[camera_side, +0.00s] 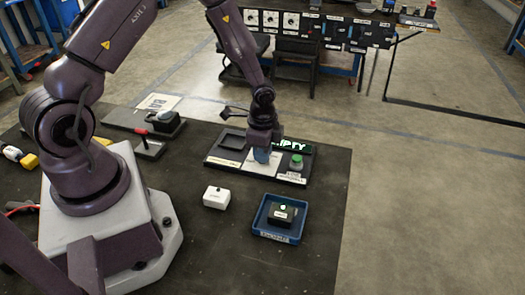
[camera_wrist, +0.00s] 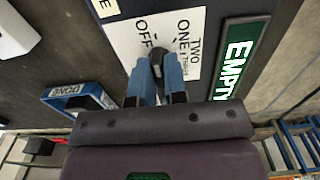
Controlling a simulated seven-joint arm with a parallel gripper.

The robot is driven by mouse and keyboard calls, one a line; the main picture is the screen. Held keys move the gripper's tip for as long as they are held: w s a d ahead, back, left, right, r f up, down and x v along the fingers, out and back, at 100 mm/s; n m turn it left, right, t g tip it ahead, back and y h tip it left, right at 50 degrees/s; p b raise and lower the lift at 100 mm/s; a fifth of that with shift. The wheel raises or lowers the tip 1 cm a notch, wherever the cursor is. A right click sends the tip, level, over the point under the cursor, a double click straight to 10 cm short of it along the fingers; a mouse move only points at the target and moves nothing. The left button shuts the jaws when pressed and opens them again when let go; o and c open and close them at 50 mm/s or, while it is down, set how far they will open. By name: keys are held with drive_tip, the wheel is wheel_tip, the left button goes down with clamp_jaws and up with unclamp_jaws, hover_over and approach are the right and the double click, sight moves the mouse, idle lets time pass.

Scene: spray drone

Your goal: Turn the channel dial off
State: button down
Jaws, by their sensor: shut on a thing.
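The channel dial's white plate (camera_wrist: 190,28) carries the words OFF, ONE, TWO and THREE; it also shows in the side view (camera_side: 258,168) on a dark panel. My gripper (camera_wrist: 158,62) has its blue fingers pointing down at this plate and shut on the dark dial knob (camera_wrist: 157,57). In the side view my gripper (camera_side: 263,157) stands over the middle of the panel. The fingers hide most of the knob, and I cannot tell which word it points to.
A lit EMPTY sign (camera_side: 291,144) and a green button (camera_side: 296,161) are right of the dial. A white box (camera_side: 216,197) and a blue tray (camera_side: 261,217) holding a black box (camera_side: 283,213) stand in front. Dark table space is free around them.

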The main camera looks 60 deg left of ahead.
drive_tip(key=c, duration=1.2)
unclamp_jaws()
drive_tip(key=shift+o, duration=0.2)
wheel_tip(320, 180, up, 13)
